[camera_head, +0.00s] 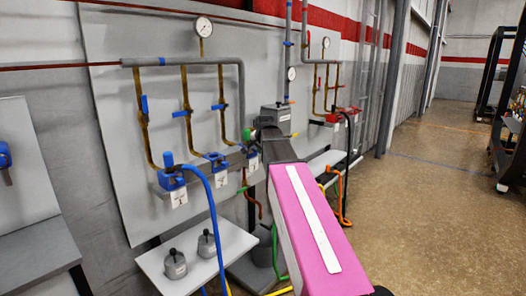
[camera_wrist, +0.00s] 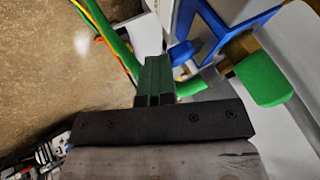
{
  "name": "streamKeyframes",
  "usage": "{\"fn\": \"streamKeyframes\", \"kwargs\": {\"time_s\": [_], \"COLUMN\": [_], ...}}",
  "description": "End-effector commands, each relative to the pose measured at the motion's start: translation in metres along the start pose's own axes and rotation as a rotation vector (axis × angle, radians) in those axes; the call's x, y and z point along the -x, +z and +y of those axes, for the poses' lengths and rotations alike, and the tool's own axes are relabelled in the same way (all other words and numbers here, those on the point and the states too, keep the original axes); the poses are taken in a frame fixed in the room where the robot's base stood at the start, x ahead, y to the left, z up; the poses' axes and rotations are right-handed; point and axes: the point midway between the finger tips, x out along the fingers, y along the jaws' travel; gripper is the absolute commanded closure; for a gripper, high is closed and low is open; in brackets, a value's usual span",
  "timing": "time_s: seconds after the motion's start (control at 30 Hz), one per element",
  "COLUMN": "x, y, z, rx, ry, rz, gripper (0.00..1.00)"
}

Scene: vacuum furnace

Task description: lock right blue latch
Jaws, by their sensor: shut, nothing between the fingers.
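My gripper (camera_wrist: 154,75) shows in the wrist view with its dark green fingers together and nothing between them. A small blue piece (camera_wrist: 182,53), which may be the right blue latch, lies just right of the fingertips. It adjoins a larger blue-edged part (camera_wrist: 232,38). I cannot tell whether the fingers touch the blue piece, or how the latch is set. In the head view my arm reaches toward the wall piping, and my gripper cannot be made out there. Blue fittings (camera_head: 216,160) sit along the pipe shelf, the rightmost (camera_head: 252,151) close to my arm.
A green knob (camera_wrist: 263,80) is right of the fingers. Green and orange hoses (camera_wrist: 101,25) run at upper left. A blue hose (camera_head: 215,215) hangs before the lower shelf (camera_head: 235,243), which holds two grey weights (camera_head: 176,264). Open floor (camera_head: 430,180) lies to the right.

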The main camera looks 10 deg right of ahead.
Motion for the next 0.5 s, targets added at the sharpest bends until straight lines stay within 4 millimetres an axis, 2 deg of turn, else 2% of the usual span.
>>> {"fn": "streamKeyframes", "kwargs": {"time_s": [0.27,0.5], "x": [0.000,0.012], "y": [0.000,0.002], "z": [0.000,0.021], "rx": [-0.001,0.001], "ry": [-0.005,-0.004], "rz": [0.000,0.000], "gripper": [1.00,1.00]}}
